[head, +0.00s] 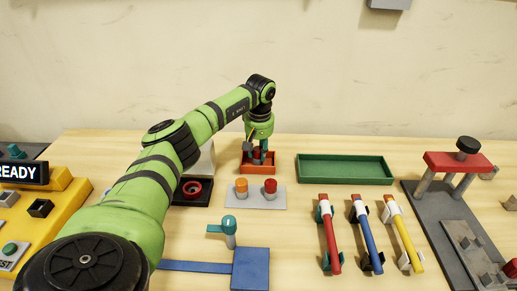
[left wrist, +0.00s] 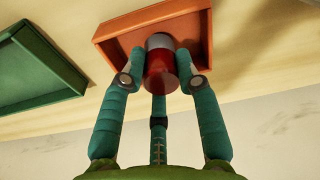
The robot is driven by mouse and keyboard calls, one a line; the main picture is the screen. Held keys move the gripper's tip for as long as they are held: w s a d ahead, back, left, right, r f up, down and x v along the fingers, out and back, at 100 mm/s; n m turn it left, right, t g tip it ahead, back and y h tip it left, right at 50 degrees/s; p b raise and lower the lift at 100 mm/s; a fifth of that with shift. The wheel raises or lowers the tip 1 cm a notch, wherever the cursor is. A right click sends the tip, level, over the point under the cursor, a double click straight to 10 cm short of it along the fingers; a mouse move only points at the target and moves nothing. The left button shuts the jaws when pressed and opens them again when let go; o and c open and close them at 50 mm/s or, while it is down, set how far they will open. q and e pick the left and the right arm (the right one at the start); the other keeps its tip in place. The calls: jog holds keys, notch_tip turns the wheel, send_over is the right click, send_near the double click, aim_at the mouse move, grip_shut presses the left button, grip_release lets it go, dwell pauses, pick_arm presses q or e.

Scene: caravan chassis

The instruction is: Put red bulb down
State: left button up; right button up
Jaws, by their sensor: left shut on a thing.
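My left gripper (left wrist: 160,82) points down with its teal fingers closed around the red bulb (left wrist: 160,80), which has a grey end. In the left wrist view the bulb is at the orange-red tray (left wrist: 120,32); whether it touches the tray floor I cannot tell. In the head view my left gripper (head: 259,158) is over the orange-red tray (head: 246,168), with a little of the red bulb (head: 257,153) showing between the fingers. My right gripper is in neither view.
A green tray (head: 345,180) lies to the right of the orange-red one. In front, a grey plate (head: 258,202) holds an orange bulb (head: 241,186) and another red bulb (head: 270,187). A black base with a red ring (head: 192,188) is to the left.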

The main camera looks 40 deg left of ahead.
aim_at(259, 151)
pick_arm(q)
jog(key=shift+f, duration=0.3)
jog(key=shift+f, duration=0.15)
jog(key=o, duration=1.1)
jog(key=shift+c, duration=0.2)
jog(key=shift+r, duration=0.3)
jog(key=r, duration=0.3)
jog(key=r+b, duration=0.1)
jog(key=r, duration=0.3)
jog(key=d+r+b, duration=0.1)
jog(key=r, duration=0.2)
jog(key=shift+s+r, duration=0.2)
jog(key=shift+s, duration=0.05)
jog(key=shift+s+r, duration=0.1)
jog(key=shift+r, duration=0.55)
